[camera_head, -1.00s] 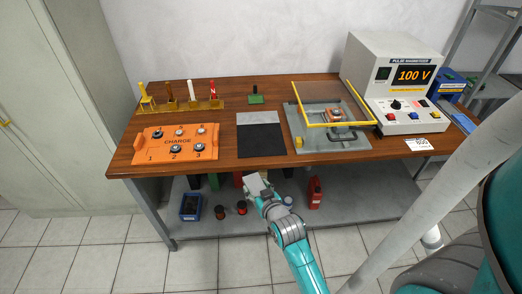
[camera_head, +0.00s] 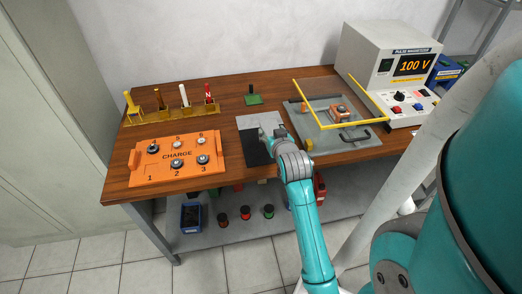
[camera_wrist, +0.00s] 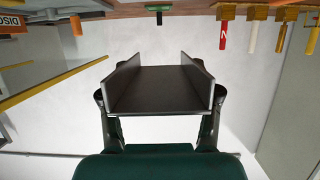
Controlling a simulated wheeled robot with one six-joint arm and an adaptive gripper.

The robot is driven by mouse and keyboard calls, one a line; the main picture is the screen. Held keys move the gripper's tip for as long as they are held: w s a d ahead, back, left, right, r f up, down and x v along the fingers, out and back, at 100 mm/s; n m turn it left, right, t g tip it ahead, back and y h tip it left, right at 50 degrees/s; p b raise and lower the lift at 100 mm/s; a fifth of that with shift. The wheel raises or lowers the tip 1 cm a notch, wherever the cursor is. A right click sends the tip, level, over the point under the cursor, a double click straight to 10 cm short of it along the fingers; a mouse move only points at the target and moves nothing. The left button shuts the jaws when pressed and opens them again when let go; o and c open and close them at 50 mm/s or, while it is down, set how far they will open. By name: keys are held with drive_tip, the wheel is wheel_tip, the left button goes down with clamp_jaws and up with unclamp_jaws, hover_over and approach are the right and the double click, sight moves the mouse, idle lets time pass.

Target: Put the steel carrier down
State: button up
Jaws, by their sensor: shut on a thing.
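The steel carrier (camera_wrist: 160,90) is a dark grey U-shaped channel with two upright side walls. In the wrist view my gripper (camera_wrist: 160,120) has one finger on each side of it and is shut on it. In the head view my gripper (camera_head: 276,134) is over the mat (camera_head: 256,152), which has a light grey rear part and a black front part. My wrist hides part of the mat and most of the carrier there. I cannot tell whether the carrier touches the mat.
A green-based stand (camera_head: 253,99) is behind the mat. The magnetizer (camera_head: 385,65) is at right.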

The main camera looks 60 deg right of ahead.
wheel_tip(320, 180, down, 10)
drive_tip(key=shift+r, duration=0.25)
idle(0.4)
drive_tip(key=o, duration=1.3)
drive_tip(key=shift+f, duration=0.15)
drive_tip(key=shift+c, duration=0.2)
